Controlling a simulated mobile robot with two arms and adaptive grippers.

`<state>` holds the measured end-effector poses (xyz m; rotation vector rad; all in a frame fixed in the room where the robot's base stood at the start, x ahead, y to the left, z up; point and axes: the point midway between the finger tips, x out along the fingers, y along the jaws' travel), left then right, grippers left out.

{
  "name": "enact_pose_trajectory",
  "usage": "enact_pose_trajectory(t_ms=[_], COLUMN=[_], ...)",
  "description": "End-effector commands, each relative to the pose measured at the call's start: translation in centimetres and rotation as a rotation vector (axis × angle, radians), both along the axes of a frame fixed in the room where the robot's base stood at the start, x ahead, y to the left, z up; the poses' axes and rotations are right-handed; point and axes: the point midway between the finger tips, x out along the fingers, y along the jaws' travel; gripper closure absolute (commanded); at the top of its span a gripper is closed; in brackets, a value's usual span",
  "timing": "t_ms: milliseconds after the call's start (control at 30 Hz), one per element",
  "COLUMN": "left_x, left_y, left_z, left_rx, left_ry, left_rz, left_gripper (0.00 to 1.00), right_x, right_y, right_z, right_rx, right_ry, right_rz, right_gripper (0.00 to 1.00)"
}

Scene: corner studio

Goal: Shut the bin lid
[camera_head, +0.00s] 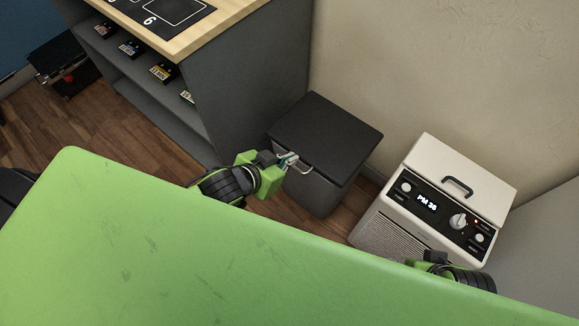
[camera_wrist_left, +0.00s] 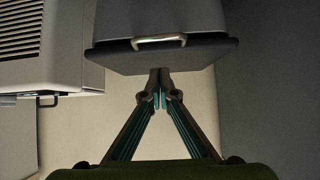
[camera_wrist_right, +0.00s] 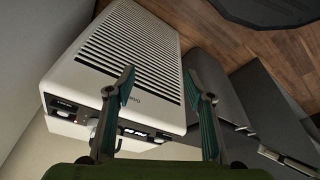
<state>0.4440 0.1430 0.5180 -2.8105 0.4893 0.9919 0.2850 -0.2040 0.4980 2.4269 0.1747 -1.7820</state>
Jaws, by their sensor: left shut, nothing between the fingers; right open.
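The bin (camera_head: 316,192) is a grey box with a dark lid (camera_head: 328,133) and a pale handle (camera_head: 304,170) at its front edge. The lid lies over the bin's top and looks level with it, with no clear gap visible. My left gripper (camera_head: 290,159) is shut and empty at the lid's front edge, beside the handle. In the left wrist view the closed fingertips (camera_wrist_left: 161,76) overlap the lid's edge (camera_wrist_left: 120,58); whether they touch it I cannot tell. My right gripper (camera_wrist_right: 162,84) is open and empty, in front of the white appliance.
A white appliance (camera_head: 408,232) with a display and a top handle stands right of the bin. A grey shelf unit (camera_head: 250,95) with a wooden top stands to the left. A wall is behind.

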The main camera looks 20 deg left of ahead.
Motion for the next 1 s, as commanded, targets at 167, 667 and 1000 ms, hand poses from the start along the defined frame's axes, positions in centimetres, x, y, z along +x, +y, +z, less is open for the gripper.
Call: enact_pose_trajectory(t_ms=[167,667,1000], left_x=[0.0,0.1,-0.3], left_y=[0.0,-0.1,0.0], left_z=[-2.5,-3.7,-6.2], left_rx=[0.0,0.0,-0.001], left_ry=[0.004,0.002,0.007], left_rz=[0.0,-0.002,0.002], left_gripper=[1.0,1.0,1.0], right_x=[-0.6,-0.6,-0.6], right_y=[-0.1,-0.1,-0.1], right_z=[1.1,0.4,0.8], right_rx=[0.0,0.0,0.0], right_ry=[-0.009,-0.008,-0.007], right_rz=[-0.001,-0.001,-0.001], right_gripper=[0.51,0.51,0.51])
